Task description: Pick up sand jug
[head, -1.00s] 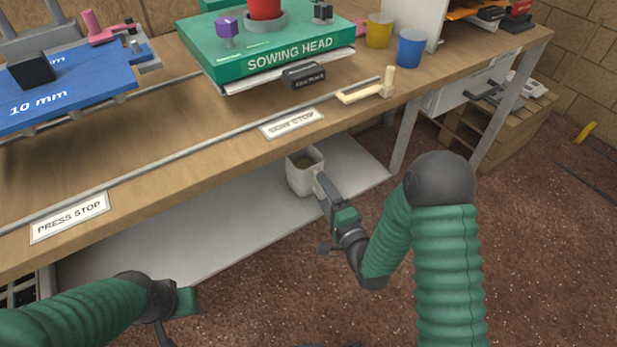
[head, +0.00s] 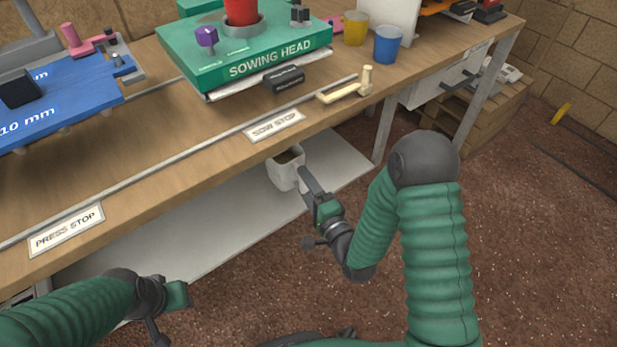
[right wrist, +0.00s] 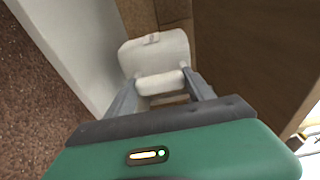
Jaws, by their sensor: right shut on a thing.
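The sand jug (head: 284,174) is a small white jug with brown sand inside, at the right part of the lower shelf, just below the bench top's front edge. My right gripper (head: 303,176) is shut on its handle from the front right. In the right wrist view the white jug (right wrist: 155,52) sits beyond the fingers, and its handle bar lies between the fingertips of my right gripper (right wrist: 162,88). Whether the jug touches the shelf is hard to tell. My left gripper (head: 180,296) is at the lower left, away from the jug; its fingers do not show clearly.
The wooden bench top (head: 150,170) overhangs the white lower shelf (head: 200,240). A bench leg (head: 384,130) stands right of the jug. On top are the green sowing head (head: 250,50), a yellow cup (head: 355,28) and a blue cup (head: 388,45). Open floor lies in front.

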